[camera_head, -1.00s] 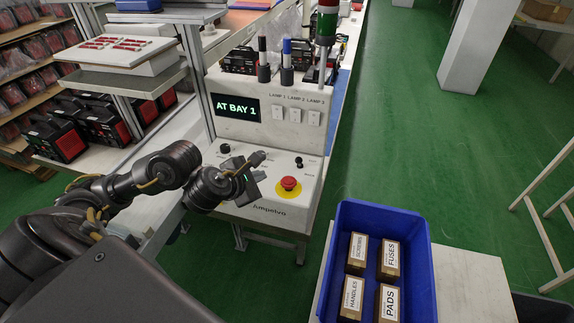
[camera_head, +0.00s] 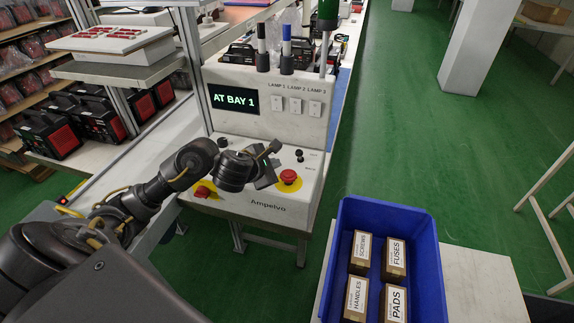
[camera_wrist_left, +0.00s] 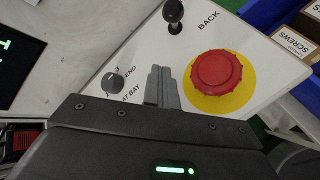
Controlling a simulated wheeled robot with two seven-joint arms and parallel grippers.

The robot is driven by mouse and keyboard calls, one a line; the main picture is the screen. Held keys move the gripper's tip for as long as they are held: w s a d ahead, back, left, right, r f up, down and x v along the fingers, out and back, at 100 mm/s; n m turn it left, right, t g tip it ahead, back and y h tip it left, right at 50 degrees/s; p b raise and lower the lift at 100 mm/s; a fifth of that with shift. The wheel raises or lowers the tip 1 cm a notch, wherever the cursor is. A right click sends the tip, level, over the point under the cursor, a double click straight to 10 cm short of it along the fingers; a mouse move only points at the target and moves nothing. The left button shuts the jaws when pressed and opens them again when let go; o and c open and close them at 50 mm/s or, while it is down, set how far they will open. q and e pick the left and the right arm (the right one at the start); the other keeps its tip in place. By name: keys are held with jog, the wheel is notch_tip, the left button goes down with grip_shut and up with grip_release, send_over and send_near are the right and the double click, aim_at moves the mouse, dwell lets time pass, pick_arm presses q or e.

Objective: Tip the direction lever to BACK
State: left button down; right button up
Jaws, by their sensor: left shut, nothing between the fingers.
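The direction lever (camera_head: 299,155) is a small black-knobbed stick at the right of the white control panel (camera_head: 262,205). In the left wrist view the lever (camera_wrist_left: 173,14) is at the top, left of the printed word BACK. I cannot tell which way it tilts. My left gripper (camera_head: 276,147) is over the panel, just left of the lever and apart from it. Its fingers (camera_wrist_left: 161,86) are shut and empty, between a rotary knob and a red button in the left wrist view. My right gripper is not in view.
A red mushroom button (camera_head: 289,176) on a yellow disc sits close to the fingers. A second red button (camera_head: 203,191) is at the panel's left. The rotary knob (camera_wrist_left: 112,82) is marked END and AT BAY. The screen (camera_head: 234,100) reads AT BAY 1. A blue bin (camera_head: 432,255) holds boxes.

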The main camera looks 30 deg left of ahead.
aim_at(300, 156)
pick_arm(q)
jog(key=shift+w+d+r+p, duration=0.4)
jog(key=shift+w+d+p, duration=0.15)
jog(key=shift+d+p, duration=0.1)
jog(key=shift+w+d+r+p, duration=0.35)
jog(key=shift+w+d+p, duration=0.15)
jog(key=shift+w+p, duration=0.1)
jog(key=shift+w+d+r, duration=0.1)
jog(key=shift+w+d, duration=0.05)
jog(key=shift+d, duration=0.1)
